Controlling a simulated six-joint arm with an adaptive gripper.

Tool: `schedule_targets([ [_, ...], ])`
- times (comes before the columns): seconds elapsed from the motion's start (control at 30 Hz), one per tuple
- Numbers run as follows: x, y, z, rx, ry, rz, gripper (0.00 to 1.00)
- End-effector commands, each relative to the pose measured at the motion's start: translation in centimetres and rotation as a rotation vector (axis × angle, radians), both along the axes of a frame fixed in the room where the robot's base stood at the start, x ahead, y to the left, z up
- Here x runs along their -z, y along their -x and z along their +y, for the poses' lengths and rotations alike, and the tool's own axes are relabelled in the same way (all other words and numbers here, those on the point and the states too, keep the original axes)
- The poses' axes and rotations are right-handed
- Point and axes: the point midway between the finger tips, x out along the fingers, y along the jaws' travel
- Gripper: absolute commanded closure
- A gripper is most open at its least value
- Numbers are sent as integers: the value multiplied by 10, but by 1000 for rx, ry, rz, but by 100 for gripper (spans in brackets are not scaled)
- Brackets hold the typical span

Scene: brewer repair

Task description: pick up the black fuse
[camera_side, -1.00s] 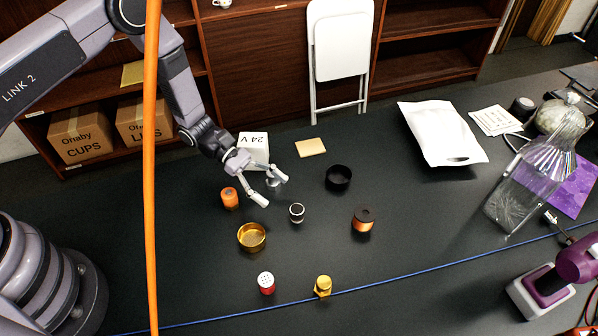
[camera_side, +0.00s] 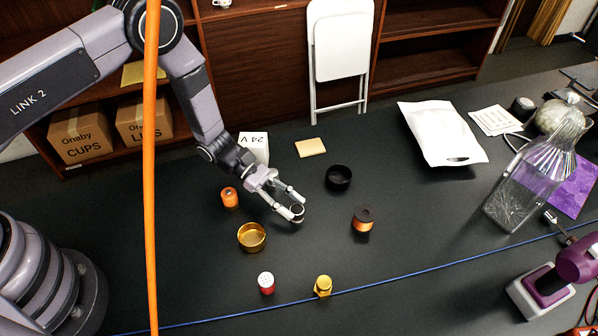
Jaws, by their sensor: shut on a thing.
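The black fuse (camera_side: 298,211), a small dark cylinder with a silvery rim, is in the middle of the dark bench. My gripper (camera_side: 292,206) reaches it from the upper left and is shut on it, one finger on each side. The fingers hide part of the fuse. I cannot tell whether it still touches the bench.
Near it are an orange cylinder (camera_side: 229,198), a brass ring dish (camera_side: 252,237), a black round dish (camera_side: 338,178) and a copper spool (camera_side: 362,220). A white 24 V box (camera_side: 254,147) stands behind my gripper. A blue cord (camera_side: 430,272) crosses in front; an orange cable (camera_side: 150,200) hangs at left.

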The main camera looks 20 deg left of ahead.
Motion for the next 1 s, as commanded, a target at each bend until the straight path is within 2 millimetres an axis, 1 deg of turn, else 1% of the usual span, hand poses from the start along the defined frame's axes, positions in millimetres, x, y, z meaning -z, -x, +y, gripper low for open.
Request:
schedule_targets([
  [0.03, 0, 0, 0, 0, 0, 0, 92],
  [0.1, 0, 0, 0, 0, 0, 0, 100],
  [0.37, -1, 0, 0, 0, 0, 0, 100],
  [0.47, -4, 0, 0, 0, 1, -1, 100],
  [0.57, -12, -1, 0, -1, 1, -1, 100],
  [0.67, -28, -1, 0, 0, 1, -3, 100],
  [0.7, -36, 0, 1, -1, 1, -3, 100],
  [0.77, -49, 10, 9, -2, 1, 0, 100],
  [0.9, -85, 33, 27, -4, 2, 0, 100],
  [0.97, -97, 44, 36, -4, 1, 1, 100],
  [1.0, -100, 53, 43, -5, 1, 4, 100],
])
